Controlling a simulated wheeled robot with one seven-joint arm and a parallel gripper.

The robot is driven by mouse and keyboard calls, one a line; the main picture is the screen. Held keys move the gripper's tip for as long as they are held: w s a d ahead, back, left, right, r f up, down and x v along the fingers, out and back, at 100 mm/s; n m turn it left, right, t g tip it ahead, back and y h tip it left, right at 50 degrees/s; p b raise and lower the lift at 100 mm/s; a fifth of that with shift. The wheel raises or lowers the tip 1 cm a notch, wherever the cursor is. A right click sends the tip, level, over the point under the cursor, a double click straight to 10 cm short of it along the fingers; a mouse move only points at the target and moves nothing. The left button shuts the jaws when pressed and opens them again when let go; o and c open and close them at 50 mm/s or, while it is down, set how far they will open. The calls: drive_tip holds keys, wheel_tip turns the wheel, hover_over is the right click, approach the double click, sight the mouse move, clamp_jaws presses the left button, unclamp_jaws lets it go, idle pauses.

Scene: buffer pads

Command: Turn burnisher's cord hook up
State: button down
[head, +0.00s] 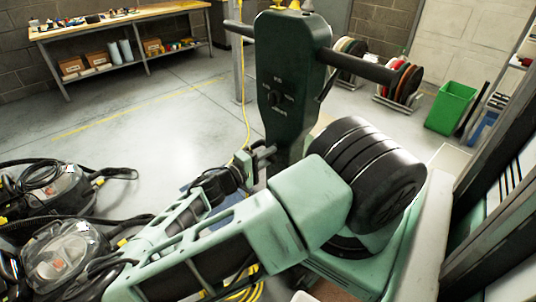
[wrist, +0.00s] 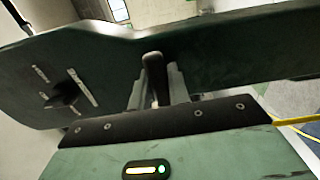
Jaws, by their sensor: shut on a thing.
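The burnisher's dark green handle head (head: 290,80) stands upright in the middle of the head view, with a black grip on each side and a dial on its face. It spans the wrist view (wrist: 225,50). My gripper (head: 264,153) is at the lower part of this head. In the wrist view my gripper (wrist: 156,90) has its two grey fingers on either side of a dark, rounded peg, the cord hook (wrist: 153,68), and is shut on it. The fingers hide part of the hook; which way it points is unclear.
A yellow cord (head: 242,135) hangs down beside the burnisher and also shows in the wrist view (wrist: 298,120). Vacuum-like machines (head: 65,250) with black hoses stand at lower left. A workbench (head: 120,22), a green bin (head: 450,108) and pad racks (head: 400,85) stand behind. Open floor (head: 130,130) lies left.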

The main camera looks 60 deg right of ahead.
drive_tip(key=n+p, duration=0.1)
drive_tip(key=n, duration=0.1)
drive_tip(key=r+n+p, duration=0.1)
drive_tip(key=n, duration=0.1)
drive_tip(key=shift+w+n, duration=0.15)
drive_tip(key=shift+n, duration=0.25)
drive_tip(key=n+p, duration=0.1)
drive_tip(key=n, duration=0.1)
drive_tip(key=n+p, duration=0.1)
drive_tip(key=n, duration=0.1)
drive_tip(key=shift+w+r+n, duration=0.15)
drive_tip(key=shift+n, duration=0.15)
drive_tip(key=n, duration=0.1)
drive_tip(key=n+p, duration=0.1)
drive_tip(key=n, duration=0.2)
drive_tip(key=shift+w+d+r, duration=0.1)
drive_tip(key=shift+w+r, duration=0.05)
drive_tip(key=shift+w, duration=0.15)
drive_tip(key=shift+w+d+n+p, duration=0.15)
drive_tip(key=shift+n+p, duration=0.2)
drive_tip(key=shift+n, duration=0.75)
drive_tip(key=shift+w+a+n+p, duration=0.1)
drive_tip(key=shift+n+p, duration=0.2)
drive_tip(key=shift+n, duration=0.8)
drive_tip(key=c, duration=1.3)
unclamp_jaws()
